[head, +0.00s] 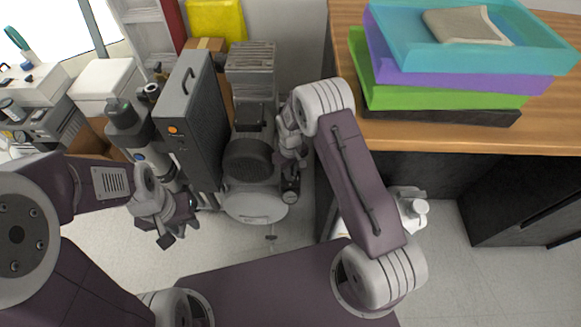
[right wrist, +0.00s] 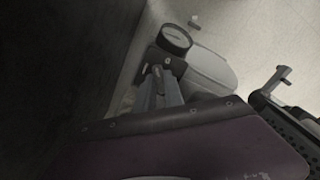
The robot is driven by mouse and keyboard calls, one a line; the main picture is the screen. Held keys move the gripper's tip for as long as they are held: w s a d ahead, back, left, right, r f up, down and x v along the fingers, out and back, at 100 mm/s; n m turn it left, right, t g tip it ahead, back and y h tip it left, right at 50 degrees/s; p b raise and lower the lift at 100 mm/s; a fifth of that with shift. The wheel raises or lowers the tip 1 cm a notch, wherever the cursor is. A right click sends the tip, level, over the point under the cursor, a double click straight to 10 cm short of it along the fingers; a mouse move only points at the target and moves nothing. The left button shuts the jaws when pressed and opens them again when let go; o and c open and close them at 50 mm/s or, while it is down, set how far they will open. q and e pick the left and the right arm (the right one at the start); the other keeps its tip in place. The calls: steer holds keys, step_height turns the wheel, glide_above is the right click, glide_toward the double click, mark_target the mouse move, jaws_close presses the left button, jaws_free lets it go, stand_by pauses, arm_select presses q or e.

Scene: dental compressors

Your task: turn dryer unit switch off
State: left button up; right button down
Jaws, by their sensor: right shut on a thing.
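A tall dark grey box (head: 197,120) stands left of the compressor (head: 248,160). It looks like the dryer unit, with an orange spot on its front edge; I cannot make out its switch. My left gripper (head: 180,233) is open and empty, low in front of the box and the grey cylinders. My right gripper (right wrist: 162,88) reaches down along the compressor's right side. It is shut on a small dark fitting (right wrist: 168,62) just below a round pressure gauge (right wrist: 174,38). The gauge also shows in the head view (head: 290,197). The fingertips are partly hidden in the head view.
A wooden desk (head: 450,134) with stacked teal, purple and green trays (head: 400,50) stands right of my right arm. Grey cylinders (head: 130,130) and other equipment crowd the left. A yellow bin (head: 215,18) is behind. Clear floor (head: 240,245) lies in front of the compressor.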

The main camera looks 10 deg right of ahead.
steer(key=m+p, duration=0.2)
steer(key=m, duration=0.1)
steer(key=shift+r+m, duration=0.15)
steer(key=shift+m, duration=0.15)
steer(key=shift+m+p, duration=0.85)
steer(key=shift+m, duration=1.15)
steer(key=c, duration=1.4)
jaws_free()
steer(key=shift+c, duration=0.2)
step_height(320, 180, up, 9)
steer(key=p, duration=0.3)
